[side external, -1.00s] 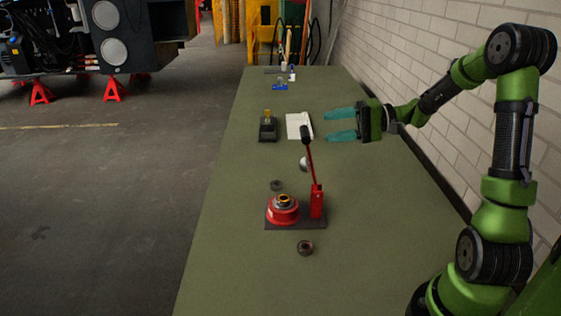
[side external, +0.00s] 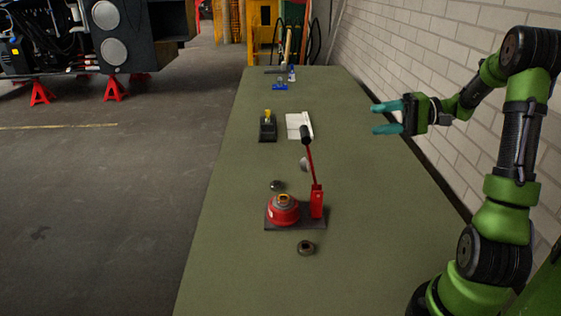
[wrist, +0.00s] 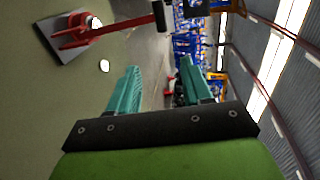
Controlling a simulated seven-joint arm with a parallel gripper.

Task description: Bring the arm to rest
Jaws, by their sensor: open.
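My gripper (side external: 388,117) is open and empty, with two teal fingers pointing left. It hangs in the air above the right side of the green workbench (side external: 245,265), near the brick wall. It touches nothing. In the wrist view its two fingers (wrist: 155,92) stand apart with nothing between them, and the bench and hall show beyond.
A red press (side external: 316,203) with a raised lever stands on the bench's near half, with dark rings (side external: 306,248) close by. A black stand (side external: 268,128), a white sheet (side external: 297,126) and a blue item (side external: 280,87) lie farther back. The brick wall (side external: 440,60) borders the right.

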